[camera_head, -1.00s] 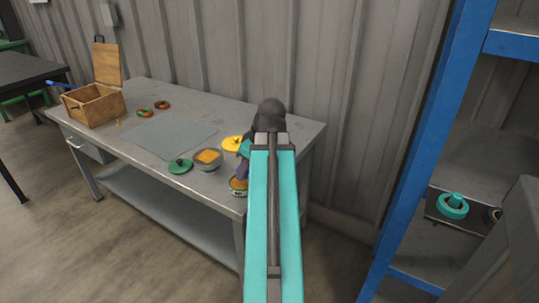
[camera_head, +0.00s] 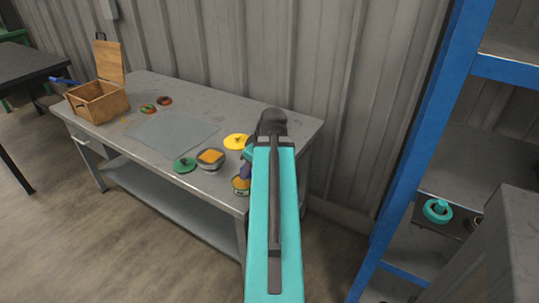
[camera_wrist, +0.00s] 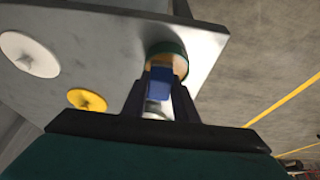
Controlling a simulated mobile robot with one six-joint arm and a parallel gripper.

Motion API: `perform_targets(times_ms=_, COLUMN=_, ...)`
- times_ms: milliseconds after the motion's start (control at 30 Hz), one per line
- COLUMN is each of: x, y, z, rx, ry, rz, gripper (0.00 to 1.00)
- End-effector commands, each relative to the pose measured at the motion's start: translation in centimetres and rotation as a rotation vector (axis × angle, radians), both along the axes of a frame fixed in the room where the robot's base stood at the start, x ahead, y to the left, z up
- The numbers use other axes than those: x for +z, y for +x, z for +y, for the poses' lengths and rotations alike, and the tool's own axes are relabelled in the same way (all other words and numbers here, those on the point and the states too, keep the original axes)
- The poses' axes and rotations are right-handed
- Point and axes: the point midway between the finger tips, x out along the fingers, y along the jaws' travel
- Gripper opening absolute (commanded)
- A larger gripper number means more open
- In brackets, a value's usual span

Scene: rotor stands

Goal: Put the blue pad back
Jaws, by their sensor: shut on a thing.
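My gripper (camera_wrist: 158,100) has its dark fingers closed on the small blue pad (camera_wrist: 160,77), seen between the fingertips in the wrist view. Just beyond the pad is a round tin (camera_wrist: 168,48) with a green rim and orange-yellow inside, near the table's corner. I cannot tell whether the pad touches the tin. In the head view the tin (camera_head: 240,188) stands at the front edge of the table. My arm hides most of the gripper there, and only a bluish-purple part of it (camera_head: 246,172) shows just above the tin.
A yellow lid (camera_head: 237,141), a grey bowl (camera_head: 211,164) with an orange pad (camera_head: 210,156), and a green lid (camera_head: 184,165) stand close by. A grey mat (camera_head: 165,133) and an open wooden box (camera_head: 98,103) lie farther left. A blue-framed shelf (camera_head: 430,120) stands right.

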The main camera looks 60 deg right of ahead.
Motion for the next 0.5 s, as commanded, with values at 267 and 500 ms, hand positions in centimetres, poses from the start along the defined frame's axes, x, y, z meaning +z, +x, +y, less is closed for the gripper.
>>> perform_targets(times_ms=267, x=0.41, y=-0.21, z=-0.04, rx=0.0, ry=0.0, rz=0.002, gripper=0.08)
perform_targets(times_ms=500, x=0.36, y=-0.4, z=-0.05, rx=-0.001, ry=-0.001, rz=0.003, gripper=0.08)
